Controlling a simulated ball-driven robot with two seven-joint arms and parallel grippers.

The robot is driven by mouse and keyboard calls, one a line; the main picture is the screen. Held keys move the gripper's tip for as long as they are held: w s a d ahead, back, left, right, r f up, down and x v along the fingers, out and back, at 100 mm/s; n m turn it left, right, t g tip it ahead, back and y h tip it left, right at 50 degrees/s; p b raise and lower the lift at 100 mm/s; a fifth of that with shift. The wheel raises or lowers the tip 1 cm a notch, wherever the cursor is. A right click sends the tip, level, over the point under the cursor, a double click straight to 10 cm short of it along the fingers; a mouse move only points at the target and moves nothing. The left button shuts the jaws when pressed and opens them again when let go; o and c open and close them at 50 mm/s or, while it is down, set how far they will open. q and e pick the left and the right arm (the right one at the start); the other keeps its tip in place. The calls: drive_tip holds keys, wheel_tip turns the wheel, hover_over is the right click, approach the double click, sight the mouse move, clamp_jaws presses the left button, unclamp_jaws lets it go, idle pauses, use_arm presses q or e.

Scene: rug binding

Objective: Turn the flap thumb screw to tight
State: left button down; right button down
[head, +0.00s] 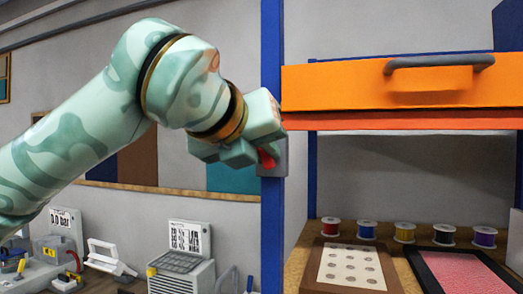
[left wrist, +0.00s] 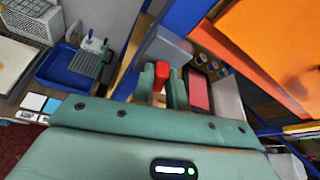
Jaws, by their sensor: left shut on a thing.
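The flap thumb screw (head: 267,158) is red and sits on a small grey block (head: 278,152) on the blue post, just left of the orange flap (head: 345,88). My left gripper (head: 258,152) is at the screw and shut on it. In the left wrist view the red screw (left wrist: 161,74) shows between the two green fingers of my left gripper (left wrist: 162,82). The fingers hide part of the screw, so its turn angle cannot be told. My right gripper is in neither view.
The orange flap has a grey handle (head: 440,62) and hangs across the blue frame (head: 272,230). Below stand several thread spools (head: 366,229), a board with a dotted card (head: 350,267) and a dark-framed pink pad (head: 465,270). Machines stand at lower left.

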use_arm(q)
drive_tip(key=m+t+y+b, duration=0.2)
drive_tip(key=m+b, duration=0.1)
drive_tip(key=m, duration=0.2)
drive_tip(key=d+m+t+y+b, duration=0.1)
drive_tip(key=m+y+b, duration=0.1)
drive_tip(key=m+b, duration=0.2)
drive_tip(key=f+m+t+y+b, duration=0.1)
drive_tip(key=m+t+y+b, duration=0.1)
drive_tip(key=m, duration=0.5)
drive_tip(key=shift+s+d+t+y+b, duration=0.25)
drive_tip(key=shift+y+b, duration=0.35)
drive_tip(key=shift+b, duration=0.3)
idle(0.4)
drive_tip(key=c, duration=1.4)
unclamp_jaws()
